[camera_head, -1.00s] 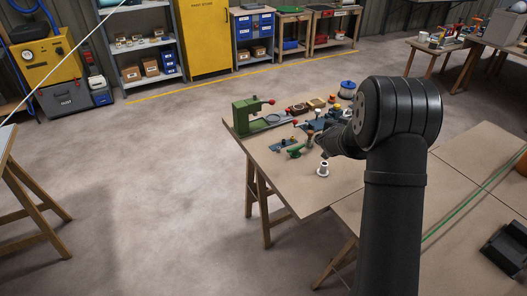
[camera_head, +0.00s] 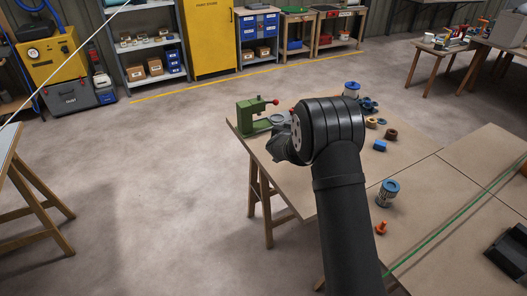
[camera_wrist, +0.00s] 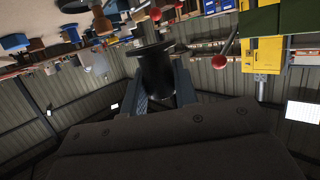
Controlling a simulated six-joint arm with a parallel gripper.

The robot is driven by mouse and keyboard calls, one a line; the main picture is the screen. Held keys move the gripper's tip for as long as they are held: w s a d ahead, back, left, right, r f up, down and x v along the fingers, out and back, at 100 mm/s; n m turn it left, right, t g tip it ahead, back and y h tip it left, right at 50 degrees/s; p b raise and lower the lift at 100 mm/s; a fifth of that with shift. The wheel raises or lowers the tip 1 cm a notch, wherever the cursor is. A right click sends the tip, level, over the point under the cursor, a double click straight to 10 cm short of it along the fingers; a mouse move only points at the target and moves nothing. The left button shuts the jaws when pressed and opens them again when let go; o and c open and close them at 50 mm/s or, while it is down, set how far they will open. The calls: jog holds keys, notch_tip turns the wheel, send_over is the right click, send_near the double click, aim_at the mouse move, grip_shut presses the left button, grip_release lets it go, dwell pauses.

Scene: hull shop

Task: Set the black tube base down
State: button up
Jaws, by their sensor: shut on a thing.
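The black tube base (camera_wrist: 157,72) shows in the wrist view as a dark flanged tube. My gripper (camera_wrist: 160,92) is shut on it, with a finger on either side and the wide flange beyond the fingertips. In the head view my gripper (camera_head: 281,147) is at the left part of the workbench (camera_head: 345,185), close to the green press (camera_head: 252,116), and mostly hidden by my wrist. The tube base cannot be made out there. The wrist view looks tilted, with the benchtop things along its top; I cannot tell the gap under the tube base.
A red knob (camera_wrist: 219,62) shows near the held piece. Bare benchtop lies between the right-hand things.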

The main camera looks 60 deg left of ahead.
jog(key=shift+a+f, duration=0.1)
send_over(263, 150)
jog(key=f, duration=0.7)
jog(key=shift+d, duration=0.2)
jog(key=shift+f, duration=1.75)
jog(key=shift+f, duration=0.2)
jog(key=o, duration=1)
